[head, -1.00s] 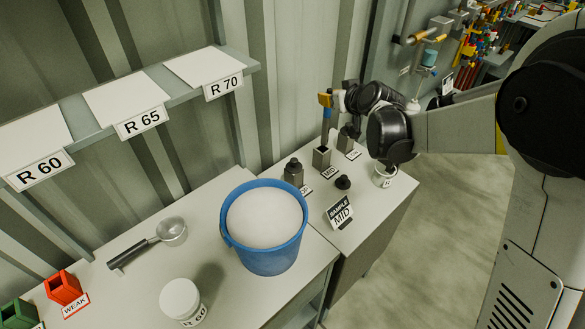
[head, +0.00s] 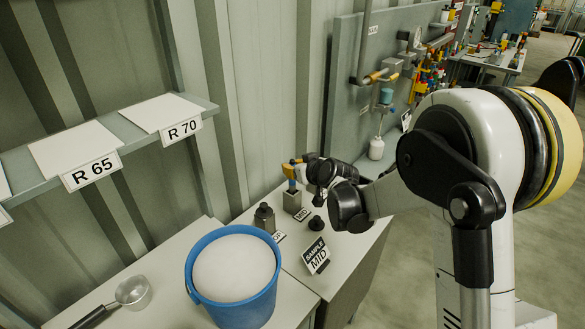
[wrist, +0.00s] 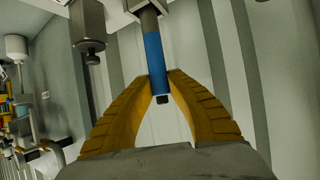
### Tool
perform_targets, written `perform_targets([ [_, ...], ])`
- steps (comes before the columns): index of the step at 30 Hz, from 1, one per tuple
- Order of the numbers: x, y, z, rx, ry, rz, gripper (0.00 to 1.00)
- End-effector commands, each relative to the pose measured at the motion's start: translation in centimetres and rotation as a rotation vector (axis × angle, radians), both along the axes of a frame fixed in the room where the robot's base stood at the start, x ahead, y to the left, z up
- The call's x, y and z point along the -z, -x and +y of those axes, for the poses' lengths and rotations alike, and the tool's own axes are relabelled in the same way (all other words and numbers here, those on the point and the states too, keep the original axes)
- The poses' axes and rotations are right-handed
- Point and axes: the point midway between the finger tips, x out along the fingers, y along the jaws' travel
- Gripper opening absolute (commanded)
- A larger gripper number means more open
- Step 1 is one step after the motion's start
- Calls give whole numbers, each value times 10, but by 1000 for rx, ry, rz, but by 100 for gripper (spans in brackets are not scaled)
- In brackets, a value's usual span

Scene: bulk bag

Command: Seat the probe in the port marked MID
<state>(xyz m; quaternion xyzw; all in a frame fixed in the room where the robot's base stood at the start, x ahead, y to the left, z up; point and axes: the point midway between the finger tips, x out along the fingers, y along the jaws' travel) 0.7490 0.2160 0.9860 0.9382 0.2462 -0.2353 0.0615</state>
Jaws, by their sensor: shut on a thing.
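The probe, with a blue grip (head: 291,185) and a dark shaft, stands upright at the square grey port block (head: 292,202) beside the MID label (head: 302,214). In the wrist view, my gripper's (wrist: 159,88) yellow fingers are shut on the probe's blue grip (wrist: 153,60). That view is upside down; the shaft (wrist: 150,20) runs to the block at its top edge, and a short dark length shows. How deep it sits is hard to tell. In the head view, my gripper (head: 291,168) is just above the block.
A capped port block (head: 264,217) stands left of MID, its label partly hidden. A loose black cap (head: 318,224) and a SAMPLE MID sign (head: 315,256) are in front. A blue bucket (head: 193,275) of white material and a scoop (head: 132,291) are nearer.

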Motion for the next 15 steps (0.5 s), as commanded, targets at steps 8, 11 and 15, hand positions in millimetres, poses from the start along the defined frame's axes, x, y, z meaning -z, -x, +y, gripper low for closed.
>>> perform_targets([
  [8,3,0,0,0,0,0,36],
  [11,3,0,0,0,0,0,36],
  [15,0,0,0,0,0,0,36],
])
